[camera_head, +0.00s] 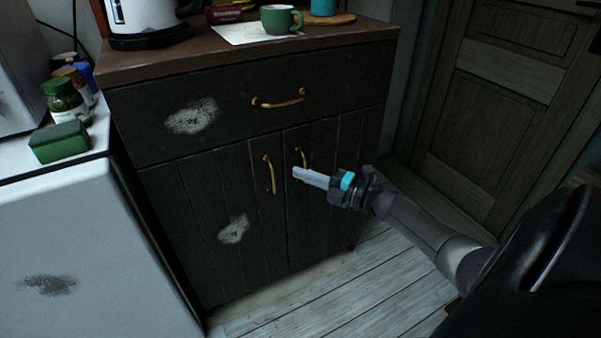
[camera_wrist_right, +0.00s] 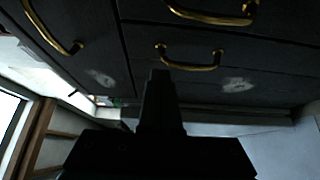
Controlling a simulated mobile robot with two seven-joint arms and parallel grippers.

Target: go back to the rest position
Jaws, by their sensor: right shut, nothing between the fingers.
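My right gripper (camera_head: 298,174) reaches in from the right in the head view, in front of the dark cabinet (camera_head: 215,225). Its fingers are shut with nothing between them. The fingertips appear close to the right door's brass handle (camera_head: 301,158), but I cannot tell whether they touch it. In the right wrist view the dark gripper (camera_wrist_right: 160,78) points toward the cabinet front, with brass handles around it. My left gripper is not in the head view.
A white appliance (camera_head: 90,250) stands left of the cabinet, with a green sponge (camera_head: 60,142) and jars on it. A green mug (camera_head: 280,19) and a kettle (camera_head: 145,18) stand on the cabinet top. A wooden door (camera_head: 475,110) is at the right. Floorboards (camera_head: 330,295) show clear below.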

